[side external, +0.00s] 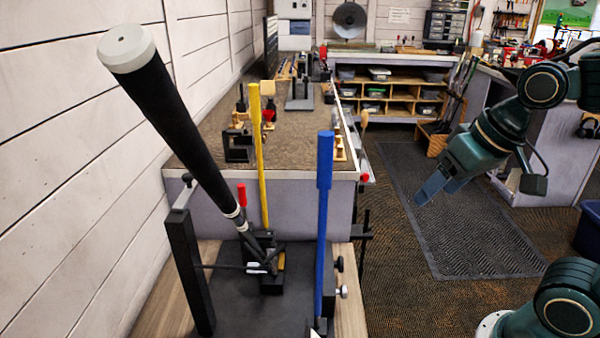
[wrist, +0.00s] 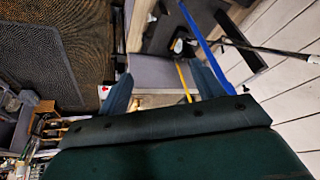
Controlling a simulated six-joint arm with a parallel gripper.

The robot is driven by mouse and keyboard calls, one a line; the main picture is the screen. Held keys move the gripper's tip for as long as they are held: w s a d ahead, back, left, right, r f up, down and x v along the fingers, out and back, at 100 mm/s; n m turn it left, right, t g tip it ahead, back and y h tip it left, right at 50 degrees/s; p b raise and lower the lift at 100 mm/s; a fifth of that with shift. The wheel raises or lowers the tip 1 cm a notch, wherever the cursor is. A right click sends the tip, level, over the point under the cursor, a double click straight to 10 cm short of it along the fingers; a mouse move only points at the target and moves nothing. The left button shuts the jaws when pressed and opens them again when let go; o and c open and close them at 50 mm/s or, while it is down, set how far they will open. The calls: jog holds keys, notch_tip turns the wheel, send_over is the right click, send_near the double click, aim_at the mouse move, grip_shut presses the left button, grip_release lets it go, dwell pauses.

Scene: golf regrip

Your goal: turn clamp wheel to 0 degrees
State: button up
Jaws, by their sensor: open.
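My gripper (side external: 428,192) hangs at the right in the side view, above the floor mat and well apart from the fixture. Its two blue fingers are spread with nothing between them; they also show in the wrist view (wrist: 160,85). A black clamp fixture (side external: 225,300) stands at the lower left. A golf club with a thick black grip (side external: 175,125) and pale end cap leans up out of it. Small round knobs (side external: 342,292) sit on the fixture's right side. I cannot tell which part is the clamp wheel, or its angle.
A blue upright bar (side external: 325,200) and a yellow rod (side external: 257,150) rise by the fixture. A brown-topped bench (side external: 200,150) with small tools stands behind, along the white wall. The floor mat (side external: 450,240) between fixture and arm is clear.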

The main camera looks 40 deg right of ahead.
jog(key=w+d+f+m+g+y, duration=0.1)
jog(key=w+d+f+m, duration=0.2)
jog(key=w+f+m, duration=0.4)
jog(key=w+d+f+m, duration=0.3)
jog(key=w+m, duration=0.2)
jog(key=w, duration=0.4)
jog(key=w+d+f+m, duration=0.4)
jog(key=f+m, duration=0.1)
jog(key=f, duration=0.4)
jog(key=m+y, duration=0.2)
jog(key=m, duration=0.5)
send_near(338, 264)
notch_tip(338, 264, up, 4)
jog(key=s+d, duration=0.1)
jog(key=d, duration=0.1)
jog(key=shift+s+d, duration=0.2)
jog(key=shift+d, duration=0.05)
jog(key=shift+x, duration=6.8)
jog(key=shift+s+d+f, duration=0.15)
jog(key=shift+s, duration=0.05)
